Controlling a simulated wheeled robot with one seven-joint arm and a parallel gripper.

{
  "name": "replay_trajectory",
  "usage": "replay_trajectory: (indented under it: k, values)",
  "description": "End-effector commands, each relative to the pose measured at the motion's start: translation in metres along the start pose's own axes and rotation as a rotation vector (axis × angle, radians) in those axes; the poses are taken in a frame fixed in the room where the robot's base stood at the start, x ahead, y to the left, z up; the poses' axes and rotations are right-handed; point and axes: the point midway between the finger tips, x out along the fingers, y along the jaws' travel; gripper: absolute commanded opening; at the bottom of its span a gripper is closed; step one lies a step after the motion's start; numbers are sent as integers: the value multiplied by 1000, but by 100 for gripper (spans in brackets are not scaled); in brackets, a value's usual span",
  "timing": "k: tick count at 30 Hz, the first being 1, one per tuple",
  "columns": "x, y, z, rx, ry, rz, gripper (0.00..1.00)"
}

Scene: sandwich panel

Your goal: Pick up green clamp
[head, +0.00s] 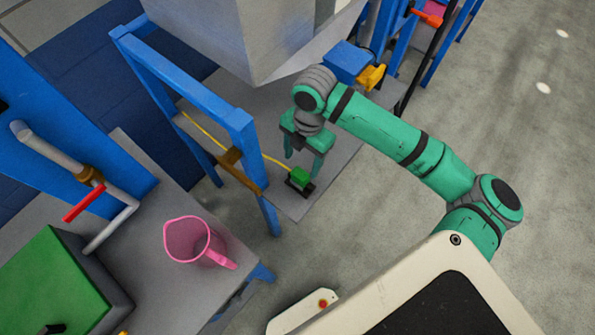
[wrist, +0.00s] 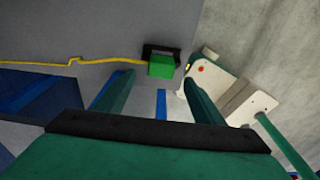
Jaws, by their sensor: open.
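The green clamp (head: 300,177) is a small green block with a black part, lying near the front corner of a grey platform. In the wrist view the green clamp (wrist: 161,67) shows beyond my fingertips, between their lines, with its black bracket beside it. A yellow cable runs up to it. My gripper (head: 303,166) is open and empty, fingers pointing down, over the platform near the clamp. In the wrist view my gripper (wrist: 157,82) shows its two fingers apart, with nothing between them. I cannot tell the exact gap between fingers and clamp.
A blue frame (head: 240,130) stands left of the clamp, and a large grey box (head: 245,40) hangs above the platform (head: 335,145). A pink jug (head: 188,240) stands on the grey table at lower left, near a green box (head: 60,285). Open floor lies to the right.

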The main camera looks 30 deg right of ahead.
Motion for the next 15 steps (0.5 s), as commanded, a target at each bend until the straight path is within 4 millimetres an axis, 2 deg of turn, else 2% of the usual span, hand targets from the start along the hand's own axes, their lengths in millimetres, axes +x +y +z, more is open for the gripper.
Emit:
replay_trajectory:
  k: [3,11,15]
  values:
    - [15,1,0,0,1,0,62]
    - [33,3,-2,-4,1,0,62]
    - [54,3,0,-3,1,-1,62]
